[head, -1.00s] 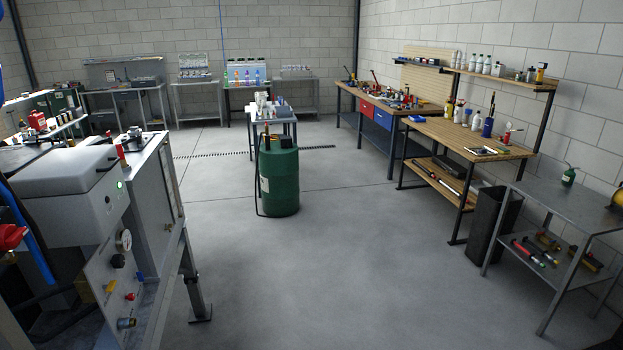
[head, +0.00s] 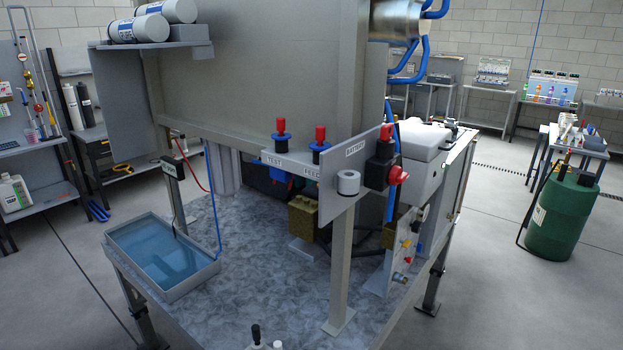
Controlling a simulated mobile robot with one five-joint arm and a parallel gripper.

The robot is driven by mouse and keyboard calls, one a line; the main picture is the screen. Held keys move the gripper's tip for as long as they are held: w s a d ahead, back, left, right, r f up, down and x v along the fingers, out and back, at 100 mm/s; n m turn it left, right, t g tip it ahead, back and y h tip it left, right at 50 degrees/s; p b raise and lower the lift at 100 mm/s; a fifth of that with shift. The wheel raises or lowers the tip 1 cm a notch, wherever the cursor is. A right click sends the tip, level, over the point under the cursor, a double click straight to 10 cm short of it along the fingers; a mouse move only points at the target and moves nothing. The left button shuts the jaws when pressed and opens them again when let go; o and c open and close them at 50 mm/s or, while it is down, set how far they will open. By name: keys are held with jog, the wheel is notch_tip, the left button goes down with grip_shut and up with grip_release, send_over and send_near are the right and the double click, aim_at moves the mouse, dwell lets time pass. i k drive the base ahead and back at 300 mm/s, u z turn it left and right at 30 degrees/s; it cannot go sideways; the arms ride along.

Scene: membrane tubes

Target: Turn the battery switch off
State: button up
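A grey upright plate (head: 330,208) labelled BATTERY stands on a post at the right side of the stainless bench. A short grey cylinder with a round face (head: 348,182) sticks out from it. A black switch body (head: 381,165) with a red knob (head: 398,175) is at the plate's right end. The word BATTERY is on the plate above and between these two. The knob's position, on or off, cannot be read from this angle. My gripper is not in view.
Two red-and-blue valves stand on a shelf marked TEST and FEED (head: 290,163). A water tray (head: 163,256) sits on the bench (head: 265,300). A large grey panel (head: 260,70) hangs above. A green drum (head: 563,215) stands right. The floor between is open.

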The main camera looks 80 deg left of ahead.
aim_at(396, 177)
jog(key=u, duration=2.35)
jog(key=i, duration=1.05)
jog(key=z, duration=0.05)
jog(key=k, duration=1.7)
jog(key=u, duration=0.85)
jog(key=i, duration=0.85)
jog(key=u, duration=0.1)
